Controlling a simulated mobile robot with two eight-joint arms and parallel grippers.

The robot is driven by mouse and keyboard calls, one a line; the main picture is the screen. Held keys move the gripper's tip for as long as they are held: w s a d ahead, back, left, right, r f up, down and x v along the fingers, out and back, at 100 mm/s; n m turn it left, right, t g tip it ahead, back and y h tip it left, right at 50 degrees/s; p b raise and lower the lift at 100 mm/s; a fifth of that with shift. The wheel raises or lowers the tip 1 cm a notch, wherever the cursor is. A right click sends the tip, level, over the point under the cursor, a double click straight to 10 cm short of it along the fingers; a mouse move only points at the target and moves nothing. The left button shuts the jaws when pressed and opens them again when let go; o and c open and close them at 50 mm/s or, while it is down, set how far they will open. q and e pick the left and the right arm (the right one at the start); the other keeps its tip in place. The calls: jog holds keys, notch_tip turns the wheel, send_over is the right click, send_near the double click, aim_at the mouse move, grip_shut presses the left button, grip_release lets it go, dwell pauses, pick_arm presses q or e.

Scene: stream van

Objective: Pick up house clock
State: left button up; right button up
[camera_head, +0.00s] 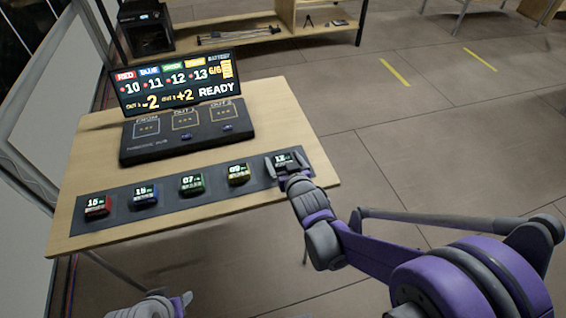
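Several small clock blocks with lit digits stand in a row on a dark strip (215,201) on the wooden table. From the left they are a red clock (97,206), a blue clock (144,195), a green clock (191,184), a yellow clock (238,174) and a dark clock (285,158) reading 12. No label shows which is the house clock. My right gripper (288,168) is at the dark clock, its fingers on either side and partly hiding it. Whether they press on it is not clear. My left gripper (181,302) is partly visible at the bottom edge, away from the table.
Behind the strip is a black console (187,131) with marked slots and two small blue items. A lit scoreboard (176,88) reading READY stands behind it. The table's right edge is close to the dark clock. A shelf (225,40) stands farther back; the floor at right is open.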

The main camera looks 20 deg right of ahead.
jog(key=c, duration=1.2)
